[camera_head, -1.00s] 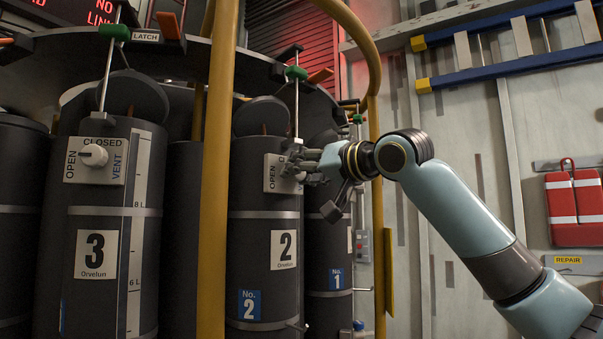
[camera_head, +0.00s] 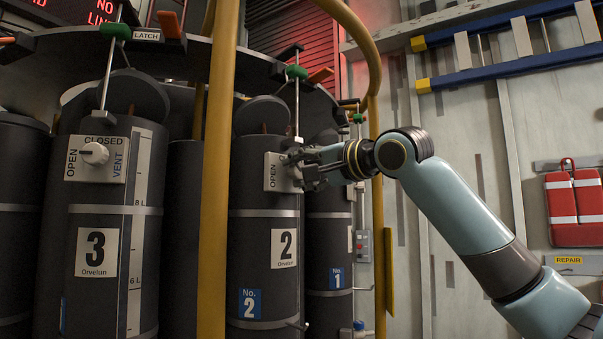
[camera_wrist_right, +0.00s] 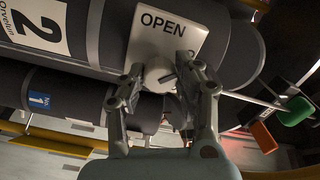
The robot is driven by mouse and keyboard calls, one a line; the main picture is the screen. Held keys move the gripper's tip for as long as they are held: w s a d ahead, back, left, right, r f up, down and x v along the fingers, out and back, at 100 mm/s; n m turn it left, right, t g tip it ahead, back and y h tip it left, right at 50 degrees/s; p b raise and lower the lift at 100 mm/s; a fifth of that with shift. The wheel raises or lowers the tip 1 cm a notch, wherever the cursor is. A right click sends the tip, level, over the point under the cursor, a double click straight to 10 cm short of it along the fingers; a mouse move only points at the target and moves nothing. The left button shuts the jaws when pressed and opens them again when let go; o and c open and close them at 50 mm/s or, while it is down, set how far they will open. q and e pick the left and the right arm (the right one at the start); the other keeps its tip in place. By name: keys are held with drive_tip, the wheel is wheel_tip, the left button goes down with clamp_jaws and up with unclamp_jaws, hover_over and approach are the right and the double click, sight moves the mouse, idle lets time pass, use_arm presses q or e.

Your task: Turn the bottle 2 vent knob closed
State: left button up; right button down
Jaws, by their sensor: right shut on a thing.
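Bottle 2 (camera_head: 264,190) is a dark cylinder with a white label "2" right of the yellow post. My left gripper is not in view.
A yellow post (camera_head: 215,200) stands between bottle 2 and bottle 3 (camera_head: 100,215). Bottle 1 (camera_head: 329,230) is just right of bottle 2. A green-knobbed latch rod (camera_head: 297,72) rises above bottle 2. A curved yellow rail (camera_head: 372,80) passes near my right wrist.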

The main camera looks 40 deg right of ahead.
drive_tip(key=shift+m+b, duration=0.95)
drive_tip(key=shift+m, duration=3.65)
drive_tip(key=c, duration=0.9)
unclamp_jaws()
drive_tip(key=shift+c, duration=0.2)
drive_tip(key=shift+s, duration=0.1)
drive_tip(key=s+d, duration=0.1)
drive_tip(key=s, duration=0.6)
